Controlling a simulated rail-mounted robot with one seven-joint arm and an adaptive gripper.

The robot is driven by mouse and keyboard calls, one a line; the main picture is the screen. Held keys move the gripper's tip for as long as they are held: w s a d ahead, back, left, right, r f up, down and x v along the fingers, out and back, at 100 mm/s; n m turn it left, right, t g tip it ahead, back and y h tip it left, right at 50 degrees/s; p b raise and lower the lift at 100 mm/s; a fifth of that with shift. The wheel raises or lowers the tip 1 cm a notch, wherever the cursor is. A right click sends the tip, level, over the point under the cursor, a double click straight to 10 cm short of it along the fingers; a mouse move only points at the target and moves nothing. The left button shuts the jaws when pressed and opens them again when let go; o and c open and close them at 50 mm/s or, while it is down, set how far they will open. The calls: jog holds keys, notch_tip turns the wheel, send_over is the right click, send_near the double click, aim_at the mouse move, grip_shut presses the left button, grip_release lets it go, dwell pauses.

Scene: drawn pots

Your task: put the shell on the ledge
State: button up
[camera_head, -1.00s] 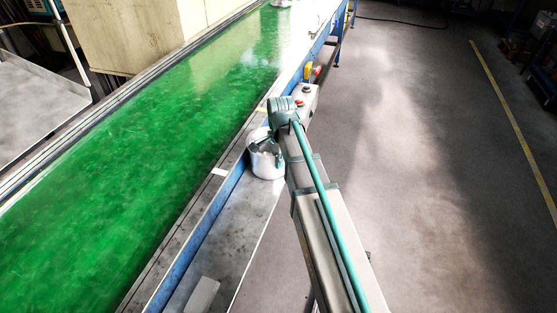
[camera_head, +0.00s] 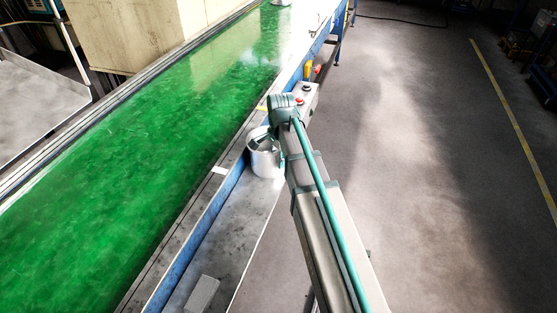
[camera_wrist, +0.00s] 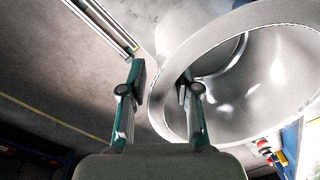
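A shiny silver open pot (camera_head: 264,162), the only close candidate for the shell, stands upright on the grey metal ledge (camera_head: 226,232) beside the green conveyor. In the wrist view its wide mouth and bright inside wall (camera_wrist: 265,85) fill the right side. My gripper (camera_wrist: 161,75) is at the pot's near rim, with its two teal fingers apart. The right finger reaches inside the mouth and the left one is outside, with the rim between them. I see no firm grip on the wall. In the head view my arm hides part of the pot's right side and the fingertips.
The green conveyor belt (camera_head: 130,150) runs along the left, with a blue side rail. Another silver object (camera_head: 281,3) is at its far end. A control box with a red button (camera_head: 306,95) is just beyond my wrist. A grey block (camera_head: 202,294) lies on the near ledge.

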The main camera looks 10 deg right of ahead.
jog(key=r, duration=0.3)
jog(key=r+b, duration=0.1)
jog(key=r, duration=0.3)
jog(key=r+b, duration=0.1)
jog(key=r, duration=0.3)
jog(key=shift+s+d+r, duration=0.1)
jog(key=shift+s+r, duration=0.15)
